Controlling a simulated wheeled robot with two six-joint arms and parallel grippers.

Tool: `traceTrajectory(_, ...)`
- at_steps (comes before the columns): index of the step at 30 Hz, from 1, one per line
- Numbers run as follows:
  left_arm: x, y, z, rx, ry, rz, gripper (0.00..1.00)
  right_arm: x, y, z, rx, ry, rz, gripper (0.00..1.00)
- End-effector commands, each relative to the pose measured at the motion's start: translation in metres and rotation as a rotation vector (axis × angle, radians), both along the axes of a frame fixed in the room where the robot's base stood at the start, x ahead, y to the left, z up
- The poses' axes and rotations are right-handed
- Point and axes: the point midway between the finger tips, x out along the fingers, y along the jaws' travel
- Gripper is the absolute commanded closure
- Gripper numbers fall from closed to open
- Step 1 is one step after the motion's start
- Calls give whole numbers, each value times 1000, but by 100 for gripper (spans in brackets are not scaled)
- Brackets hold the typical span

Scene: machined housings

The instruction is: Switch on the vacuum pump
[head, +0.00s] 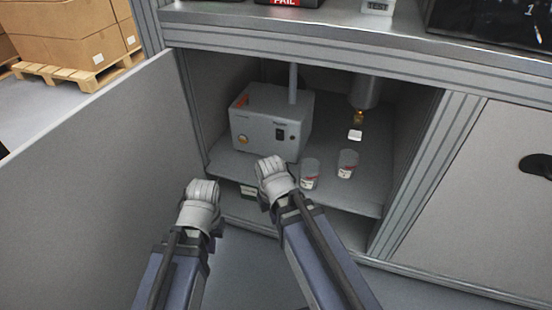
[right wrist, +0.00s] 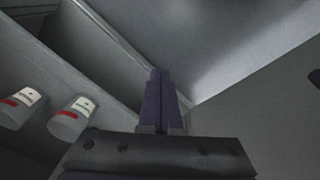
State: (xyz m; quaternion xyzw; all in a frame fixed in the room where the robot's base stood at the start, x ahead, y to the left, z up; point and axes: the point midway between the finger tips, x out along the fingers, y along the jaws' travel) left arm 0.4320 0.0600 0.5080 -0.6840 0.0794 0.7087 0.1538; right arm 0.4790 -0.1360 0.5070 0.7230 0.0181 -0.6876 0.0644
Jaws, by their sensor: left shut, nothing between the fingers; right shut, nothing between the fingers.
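The vacuum pump (head: 262,112) is a light grey box on the shelf inside the open cabinet. I cannot tell the switch's position. My right gripper (head: 270,166) is shut and empty, in front of the pump's lower front at the shelf edge. Its shut fingers show in the right wrist view (right wrist: 161,95). My left gripper (head: 203,190) is shut and empty, lower left, between the open door and the shelf.
Two white cans (head: 310,174) (head: 347,163) stand on the shelf right of the pump; they also show in the right wrist view (right wrist: 71,118). A grey cylinder (head: 365,92) hangs above them. The open door (head: 95,165) fills the left. A worktop (head: 330,28) lies above.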

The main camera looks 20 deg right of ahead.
Motion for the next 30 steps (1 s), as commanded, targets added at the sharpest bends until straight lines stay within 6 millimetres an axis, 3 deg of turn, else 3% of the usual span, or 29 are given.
traceTrajectory(1, 0, 0, -27, 0, 0, 0, 100, 3, -4, -27, -6, -7, -5, 100)
traceTrajectory(3, 0, 0, -45, 0, -1, 0, 100, 7, -10, -45, -18, -19, -10, 100)
traceTrajectory(11, 0, 0, -112, 0, -2, 0, 100, 30, -37, -107, -121, -93, -7, 100)
traceTrajectory(16, 1, 0, -156, 0, -3, 0, 100, 63, -63, -135, -307, -203, 57, 100)
traceTrajectory(19, 1, 0, -166, 0, -3, 0, 100, 92, -76, -123, -478, -301, 145, 100)
traceTrajectory(23, 1, 0, -170, 0, -3, 0, 100, 127, -77, -90, -692, -420, 274, 100)
traceTrajectory(30, 1, 0, -170, 0, -3, 0, 100, 175, -46, -22, -1019, -599, 515, 100)
